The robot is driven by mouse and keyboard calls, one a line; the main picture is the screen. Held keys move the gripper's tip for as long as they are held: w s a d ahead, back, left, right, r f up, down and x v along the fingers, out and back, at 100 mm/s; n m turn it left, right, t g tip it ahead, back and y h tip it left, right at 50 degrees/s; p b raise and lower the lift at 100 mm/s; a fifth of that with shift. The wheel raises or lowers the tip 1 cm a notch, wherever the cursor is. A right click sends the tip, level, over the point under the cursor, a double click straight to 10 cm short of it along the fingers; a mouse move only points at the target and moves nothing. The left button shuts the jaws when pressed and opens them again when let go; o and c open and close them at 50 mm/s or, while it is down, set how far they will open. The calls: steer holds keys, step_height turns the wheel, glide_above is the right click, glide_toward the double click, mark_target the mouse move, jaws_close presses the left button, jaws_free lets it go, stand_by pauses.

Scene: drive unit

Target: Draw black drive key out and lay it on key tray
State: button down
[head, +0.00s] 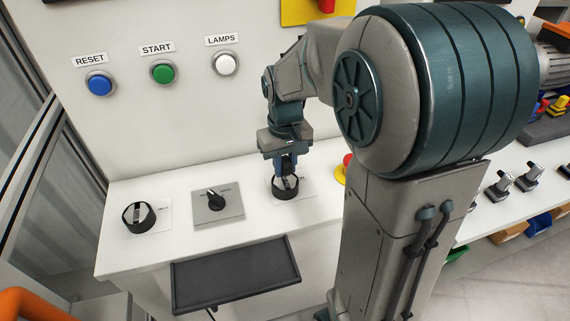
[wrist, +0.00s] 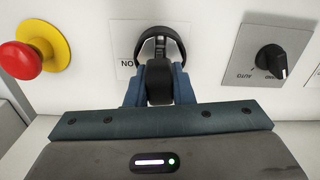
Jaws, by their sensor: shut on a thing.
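My gripper (head: 287,170) points down over the black key switch at the right of the ledge. In the wrist view my gripper (wrist: 160,84) has its two blue fingers shut on the black drive key (wrist: 158,80). The key stands inside a black ring-shaped collar (wrist: 163,42), which also shows in the head view (head: 286,187). Whether the key is still seated in its lock is hidden by the fingers. The key tray (head: 236,276) is a dark, shallow, empty tray at the front edge of the ledge.
A black selector switch (head: 216,199) on a grey plate and another black ringed switch (head: 138,216) stand to the left. A red emergency button (head: 347,163) is close on the right, partly behind my arm. Blue, green and white buttons sit on the panel.

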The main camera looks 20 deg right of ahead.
steer(key=shift+r+p, duration=1.2)
steer(key=shift+r, duration=0.55)
steer(key=shift+r+p, duration=2)
steer(key=shift+r, duration=0.5)
